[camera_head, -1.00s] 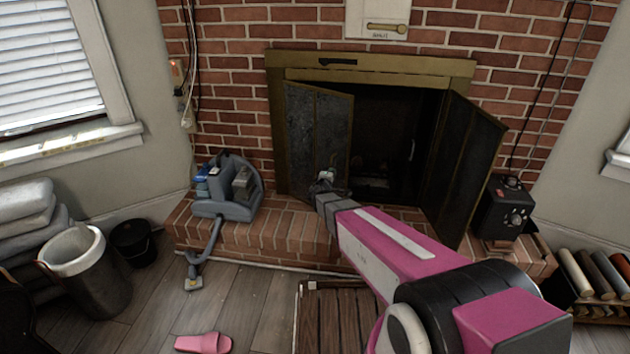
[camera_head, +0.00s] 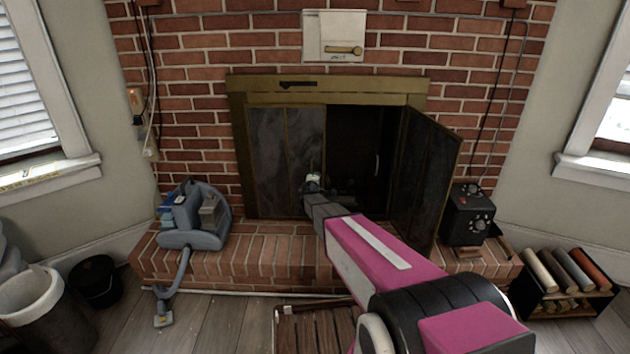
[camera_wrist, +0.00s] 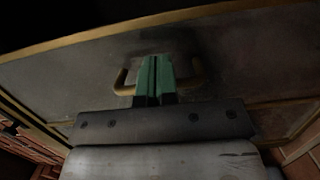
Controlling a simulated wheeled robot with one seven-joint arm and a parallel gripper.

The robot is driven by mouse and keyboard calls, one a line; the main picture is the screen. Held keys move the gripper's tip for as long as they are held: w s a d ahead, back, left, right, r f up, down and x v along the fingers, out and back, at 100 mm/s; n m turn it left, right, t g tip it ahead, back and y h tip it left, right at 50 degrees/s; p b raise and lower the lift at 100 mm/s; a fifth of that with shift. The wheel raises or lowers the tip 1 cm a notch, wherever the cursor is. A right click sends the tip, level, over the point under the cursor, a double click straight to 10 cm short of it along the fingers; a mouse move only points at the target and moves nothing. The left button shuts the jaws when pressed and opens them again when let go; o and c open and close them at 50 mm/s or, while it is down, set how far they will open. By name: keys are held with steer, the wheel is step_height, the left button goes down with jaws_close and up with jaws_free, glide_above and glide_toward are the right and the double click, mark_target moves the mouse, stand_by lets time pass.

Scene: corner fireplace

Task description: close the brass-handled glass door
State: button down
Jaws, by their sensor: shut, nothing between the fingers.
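The left glass door (camera_head: 268,150) of the fireplace is a dark two-panel leaf in a brass frame and sits nearly flush with the surround. In the wrist view its grey glass (camera_wrist: 80,72) fills the middle, with a brass handle (camera_wrist: 123,82) on it. My gripper (camera_head: 313,180) is at the right edge of this door. Its green fingers (camera_wrist: 155,62) are shut with nothing between them, pointing at the glass between the handle's two ends. They hide the handle's middle; I cannot tell whether they touch the glass.
The right door (camera_head: 425,170) stands swung outward, with the dark firebox (camera_head: 352,145) open beside it. A brick hearth (camera_head: 262,258) juts out below. On it are a grey-blue vacuum cleaner (camera_head: 192,222) at left and a black box (camera_head: 470,215) at right. A slatted wooden piece (camera_head: 315,330) lies in front.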

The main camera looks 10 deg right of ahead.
steer(key=shift+a, duration=0.1)
stand_by(0.3)
steer(key=v, duration=1)
steer(key=s+a+r+m+h, duration=0.1)
steer(key=s+r+m, duration=0.3)
steer(key=r+m, duration=0.4)
steer(key=s+a+r+m+h, duration=0.1)
steer(key=s+r+m, duration=0.4)
steer(key=m, duration=0.6)
steer(key=x, duration=1.4)
steer(key=shift+a+r, duration=0.35)
steer(key=shift+r, duration=0.05)
steer(key=shift+w, duration=0.1)
steer(key=shift+w, duration=0.1)
